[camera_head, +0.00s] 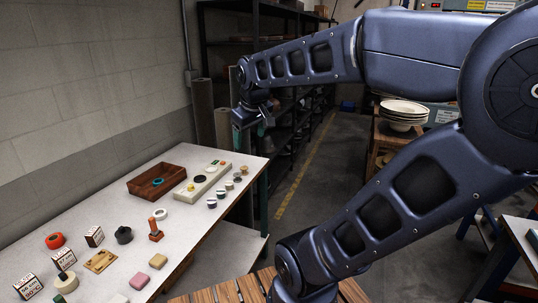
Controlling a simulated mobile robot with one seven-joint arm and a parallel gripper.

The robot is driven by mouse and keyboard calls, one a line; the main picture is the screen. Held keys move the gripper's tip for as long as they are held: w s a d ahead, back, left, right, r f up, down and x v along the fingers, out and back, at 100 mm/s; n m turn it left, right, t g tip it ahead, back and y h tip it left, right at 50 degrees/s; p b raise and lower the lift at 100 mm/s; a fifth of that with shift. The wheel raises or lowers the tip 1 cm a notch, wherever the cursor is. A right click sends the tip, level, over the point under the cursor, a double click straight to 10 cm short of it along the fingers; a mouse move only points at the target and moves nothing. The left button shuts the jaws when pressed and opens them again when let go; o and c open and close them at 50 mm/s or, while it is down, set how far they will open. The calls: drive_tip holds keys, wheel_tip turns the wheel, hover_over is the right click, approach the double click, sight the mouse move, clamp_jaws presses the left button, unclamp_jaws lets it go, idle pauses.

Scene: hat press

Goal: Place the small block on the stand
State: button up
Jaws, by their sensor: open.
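A small yellow-tan block (158,261) and a pink block (139,280) lie side by side near the table's front edge; I cannot tell which is the task's small block. An upright orange-brown piece (155,230) stands behind them and may be the stand, but it is too small to be sure. My gripper (262,126) hangs at the end of my raised arm, beyond the table's far right corner, well away from the blocks. It is small and dark here; it is open and I see nothing held.
Stacked plates (403,108) stand at right. Dark shelving is behind my arm.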

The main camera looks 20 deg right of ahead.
drive_tip(key=s+d+f+m, duration=0.3)
drive_tip(key=s+f+m, duration=0.1)
drive_tip(key=s, duration=0.2)
drive_tip(key=shift+d+f, duration=0.15)
drive_tip(key=shift+d, duration=0.1)
idle(1.0)
